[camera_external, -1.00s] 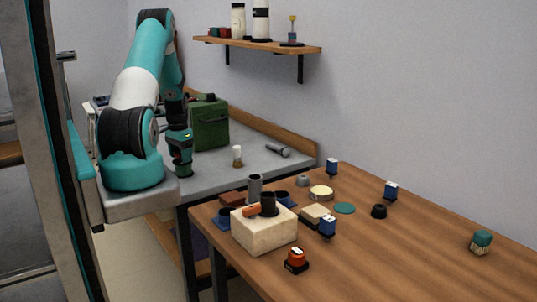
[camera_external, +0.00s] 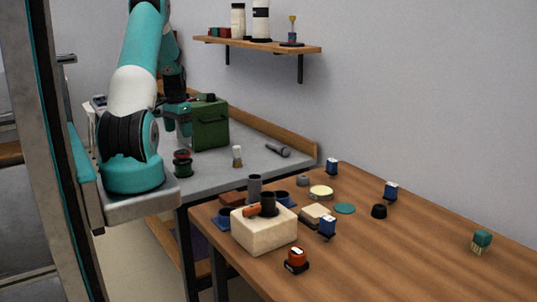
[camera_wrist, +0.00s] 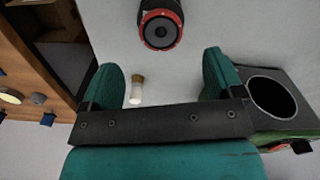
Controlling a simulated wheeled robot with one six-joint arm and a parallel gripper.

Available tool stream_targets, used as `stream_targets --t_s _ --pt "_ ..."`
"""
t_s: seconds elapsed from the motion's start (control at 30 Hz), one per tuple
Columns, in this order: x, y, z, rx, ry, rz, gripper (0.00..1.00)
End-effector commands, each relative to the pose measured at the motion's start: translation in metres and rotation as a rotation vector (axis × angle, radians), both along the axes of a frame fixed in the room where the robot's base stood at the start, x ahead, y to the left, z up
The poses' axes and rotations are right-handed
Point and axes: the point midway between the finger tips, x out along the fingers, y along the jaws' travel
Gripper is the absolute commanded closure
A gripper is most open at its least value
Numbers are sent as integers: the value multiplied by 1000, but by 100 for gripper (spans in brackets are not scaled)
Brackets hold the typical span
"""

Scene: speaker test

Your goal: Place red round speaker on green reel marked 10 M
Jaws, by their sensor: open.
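The red round speaker (camera_external: 182,163) stands upright on the grey bench beside my arm's base. In the wrist view the speaker (camera_wrist: 160,29) shows a red ring around a dark cone, near the top edge and beyond my fingertips. My gripper (camera_wrist: 163,76) is open and empty, with its fingers apart. In the external view my gripper (camera_external: 178,125) is above and apart from the speaker, near the green canister. A dark part shows below the speaker's red ring; I cannot tell whether it is the reel. No 10 M marking is legible.
A green canister (camera_external: 209,125) stands close to my gripper on the bench. A brush (camera_external: 237,157) and a dark grey cylinder (camera_external: 277,150) lie farther right. The wooden table holds a pale block (camera_external: 262,234), a flat green disc (camera_external: 344,208) and several small items. Its right front is clear.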

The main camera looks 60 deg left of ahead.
Motion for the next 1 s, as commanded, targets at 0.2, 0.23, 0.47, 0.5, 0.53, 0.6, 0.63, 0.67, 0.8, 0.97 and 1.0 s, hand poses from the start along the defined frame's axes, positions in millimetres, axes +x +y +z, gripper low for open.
stream_targets --t_s 0.2,0.23,0.47,0.5,0.53,0.6,0.63,0.67,0.8,0.97,1.0 --pt "0 0 26 1 -1 0 13" --pt "0 0 28 0 0 0 13" --pt "0 0 30 0 0 0 13" --pt "1 -2 32 2 1 1 13" --pt "3 -6 35 6 3 2 13" --pt "8 -21 47 22 9 13 13" --pt "10 -31 55 33 14 22 13" --pt "13 -44 64 47 19 31 13" --pt "12 -123 110 140 33 111 13" --pt "-23 -201 144 254 8 220 13" --pt "-34 -215 149 277 -4 245 13"
